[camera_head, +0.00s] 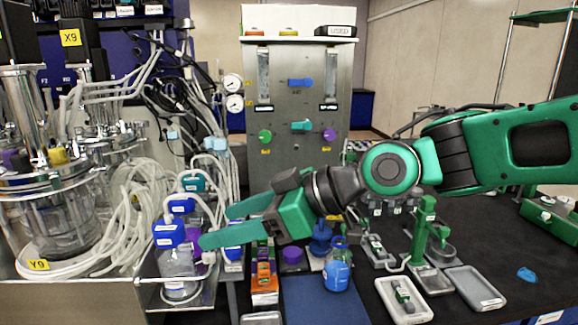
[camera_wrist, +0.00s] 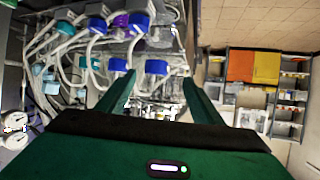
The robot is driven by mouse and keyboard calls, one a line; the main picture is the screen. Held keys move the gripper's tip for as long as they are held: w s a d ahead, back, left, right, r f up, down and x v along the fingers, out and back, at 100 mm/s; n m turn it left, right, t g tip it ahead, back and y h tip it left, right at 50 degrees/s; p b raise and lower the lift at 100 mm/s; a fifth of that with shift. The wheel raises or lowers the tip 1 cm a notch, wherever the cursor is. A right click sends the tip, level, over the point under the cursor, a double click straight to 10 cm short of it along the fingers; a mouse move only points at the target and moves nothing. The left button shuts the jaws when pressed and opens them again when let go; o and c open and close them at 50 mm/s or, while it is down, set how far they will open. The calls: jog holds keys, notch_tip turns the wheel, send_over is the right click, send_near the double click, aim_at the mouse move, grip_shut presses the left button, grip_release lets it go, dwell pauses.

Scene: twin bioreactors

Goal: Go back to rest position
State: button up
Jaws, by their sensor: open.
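My gripper (camera_head: 222,222) is in the middle left of the head view, at the end of my green and black arm. Its two green fingers point left, are spread apart and have nothing between them. They hang in front of the blue-capped bottles (camera_head: 172,240), and I cannot tell how near they are. In the wrist view my gripper (camera_wrist: 158,80) shows both fingers apart, with blue caps (camera_wrist: 157,67) beyond and around the left fingertip.
Glass bioreactor vessels (camera_head: 55,215) with looped white tubing stand at left. A grey control panel (camera_head: 297,120) stands behind. The dark bench holds a blue-liquid bottle (camera_head: 337,270), a green stand (camera_head: 423,230) and grey trays (camera_head: 473,288). The arm spans above the bench's right side.

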jog(key=w+d+f+m+t+h, duration=0.1)
jog(key=w+d+f+m+h, duration=0.2)
jog(key=d, duration=0.7)
jog(key=d+f+m+h, duration=0.3)
jog(key=d+f+m, duration=0.15)
jog(key=d, duration=0.55)
jog(key=w+d+f+m+t+h, duration=0.1)
jog(key=w+d+f+m+h, duration=0.3)
jog(key=d, duration=0.6)
jog(key=s+d+f+m+g+h, duration=0.1)
jog(key=s+d+m, duration=0.4)
jog(key=s+d, duration=0.5)
jog(key=s+d+f+m+g+h, duration=0.1)
jog(key=s+d+f+m+g, duration=0.3)
jog(key=s+d, duration=0.5)
jog(key=shift+s+d+f+m, duration=0.35)
jog(key=shift+s+f+m, duration=0.2)
jog(key=shift+s+f, duration=0.25)
jog(key=shift+r, duration=0.1)
jog(key=shift+w+f, duration=0.25)
jog(key=shift+w, duration=0.35)
